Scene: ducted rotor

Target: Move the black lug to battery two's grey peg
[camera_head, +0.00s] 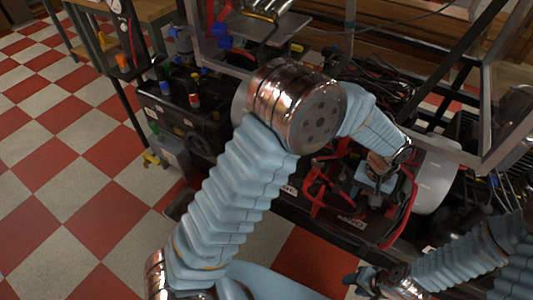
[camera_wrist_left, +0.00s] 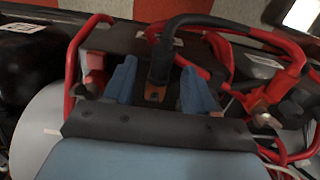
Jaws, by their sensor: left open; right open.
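My left gripper (camera_head: 376,182) is over the dark battery bay, among red cables. In the left wrist view its two blue fingers (camera_wrist_left: 158,88) are spread apart. A thick black cable (camera_wrist_left: 160,55) comes down between them and ends in what looks like the black lug (camera_wrist_left: 155,93), with a copper-coloured patch. I cannot tell whether either finger touches it. My right gripper (camera_head: 368,281) is low at the right, apart from the batteries, its fingers small and dark. I cannot make out battery two's grey peg or which battery is which.
Red cables (camera_head: 318,190) loop around the bay, and more red cable (camera_wrist_left: 222,60) crosses the left wrist view. A black case with coloured caps (camera_head: 180,112) stands at the left. Metal frame bars (camera_head: 457,150) and a light grey cylinder (camera_head: 434,178) are close at the right. The checkered floor at left is free.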

